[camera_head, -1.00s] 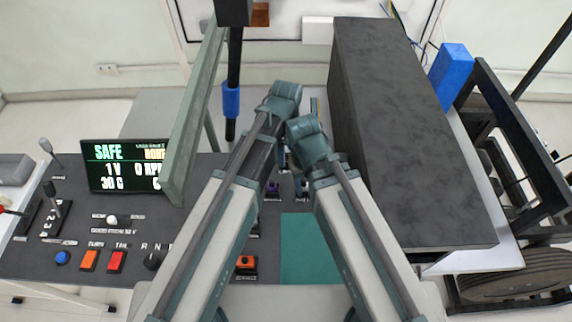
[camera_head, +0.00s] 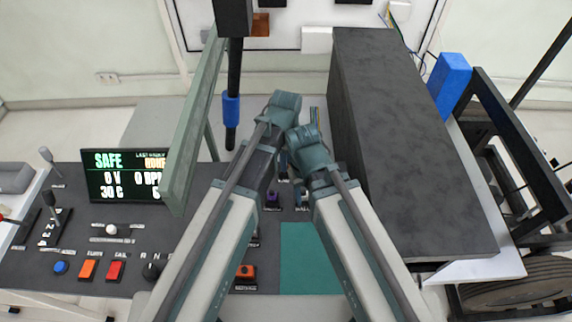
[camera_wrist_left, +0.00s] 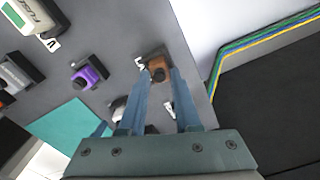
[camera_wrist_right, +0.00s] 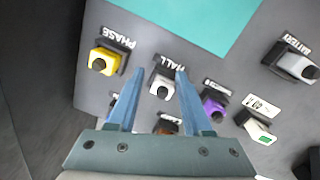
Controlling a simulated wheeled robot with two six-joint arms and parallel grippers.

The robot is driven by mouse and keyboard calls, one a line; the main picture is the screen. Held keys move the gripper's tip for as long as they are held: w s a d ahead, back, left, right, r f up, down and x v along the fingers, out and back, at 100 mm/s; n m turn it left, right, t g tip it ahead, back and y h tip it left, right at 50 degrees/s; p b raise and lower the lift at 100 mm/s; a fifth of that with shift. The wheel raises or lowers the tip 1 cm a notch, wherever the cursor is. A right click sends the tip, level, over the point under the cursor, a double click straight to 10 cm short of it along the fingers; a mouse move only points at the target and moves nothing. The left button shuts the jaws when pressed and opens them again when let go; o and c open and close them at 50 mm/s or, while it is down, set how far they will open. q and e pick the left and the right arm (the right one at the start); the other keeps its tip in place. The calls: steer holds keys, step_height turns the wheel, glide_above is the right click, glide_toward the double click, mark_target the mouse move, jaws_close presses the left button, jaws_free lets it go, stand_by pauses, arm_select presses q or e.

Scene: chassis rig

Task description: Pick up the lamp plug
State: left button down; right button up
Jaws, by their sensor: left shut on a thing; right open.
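A brown-orange plug (camera_wrist_left: 160,70), whose label is partly hidden but starts with L, sits at its dark socket on the grey panel in the left wrist view. My left gripper (camera_wrist_left: 158,78) is shut on it, a finger on either side. The plug also shows partly between my right fingers in the right wrist view (camera_wrist_right: 167,127). In the head view both wrists are close together over the panel and hide the plug.
A yellow PHASE plug (camera_wrist_right: 101,61), a purple plug (camera_wrist_right: 213,106) and a BATTERY plug (camera_wrist_right: 297,66) surround the grippers. A teal mat (camera_head: 309,258) lies in front. A tall dark box (camera_head: 400,140) stands close at the right. A green upright panel (camera_head: 193,130) and a screen (camera_head: 124,174) stand at the left.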

arm_select(q)
steer(key=shift+r+p, duration=0.4)
arm_select(e)
steer(key=shift+r, duration=0.45)
arm_select(q)
step_height(320, 180, up, 3)
steer(key=p, duration=0.2)
steer(key=shift+f+p, duration=0.1)
steer(key=shift+p, duration=0.3)
steer(key=w+a, duration=0.3)
steer(key=w, duration=1.4)
steer(key=shift+w+a, duration=0.15)
steer(key=shift+w, duration=0.25)
arm_select(e)
step_height(320, 180, up, 3)
steer(key=shift+f, duration=0.2)
